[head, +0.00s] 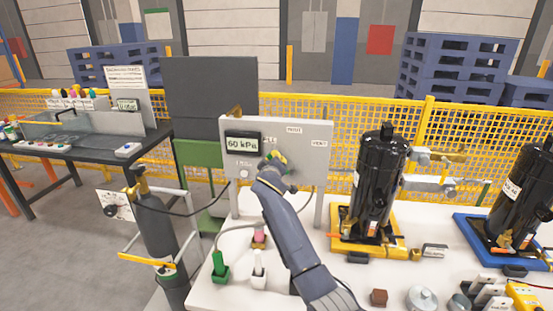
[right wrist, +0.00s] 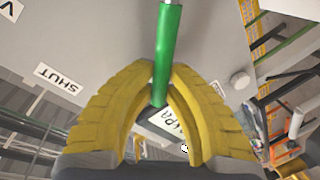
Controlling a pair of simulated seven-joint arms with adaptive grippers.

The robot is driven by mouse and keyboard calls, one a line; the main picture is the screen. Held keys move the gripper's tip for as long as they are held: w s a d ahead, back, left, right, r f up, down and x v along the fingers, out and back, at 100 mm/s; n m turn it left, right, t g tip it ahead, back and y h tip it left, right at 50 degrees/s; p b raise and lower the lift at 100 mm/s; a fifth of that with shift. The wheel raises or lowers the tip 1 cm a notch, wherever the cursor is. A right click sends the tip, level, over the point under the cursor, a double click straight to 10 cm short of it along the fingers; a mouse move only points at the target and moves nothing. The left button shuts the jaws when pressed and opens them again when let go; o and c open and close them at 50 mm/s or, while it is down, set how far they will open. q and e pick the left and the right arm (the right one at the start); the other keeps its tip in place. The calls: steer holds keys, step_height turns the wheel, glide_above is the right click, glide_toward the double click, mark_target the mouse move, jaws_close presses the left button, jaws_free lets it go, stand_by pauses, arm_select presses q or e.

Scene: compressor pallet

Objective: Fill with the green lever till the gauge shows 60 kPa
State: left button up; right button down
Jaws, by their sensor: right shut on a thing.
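The grey panel (head: 312,160) stands at the back of the white table. Its gauge display (head: 242,144) reads 60 kPa. My right gripper (head: 277,158) is at the panel face, right of the display, and hides most of the lever in the head view. In the right wrist view the green lever (right wrist: 168,45) runs between the yellow fingers of the right gripper (right wrist: 160,95), which is shut on it. Part of the display (right wrist: 168,122) shows behind the fingers, and a SHUT label (right wrist: 58,80) lies to the left. My left gripper is out of view.
A black compressor (head: 378,180) stands on a yellow base right of the panel, with another (head: 520,195) on a blue base farther right. A dark gas cylinder (head: 155,225) stands left of the table. Green (head: 219,268) and white holders (head: 258,272) sit at the table's front left.

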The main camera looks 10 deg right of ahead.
steer(key=shift+a+f+n, duration=0.25)
steer(key=shift+f+n, duration=0.05)
stand_by(0.4)
steer(key=c, duration=1.4)
jaws_free()
steer(key=shift+o, duration=0.2)
steer(key=v, duration=0.7)
steer(key=shift+s, duration=0.2)
steer(key=shift+r, duration=0.1)
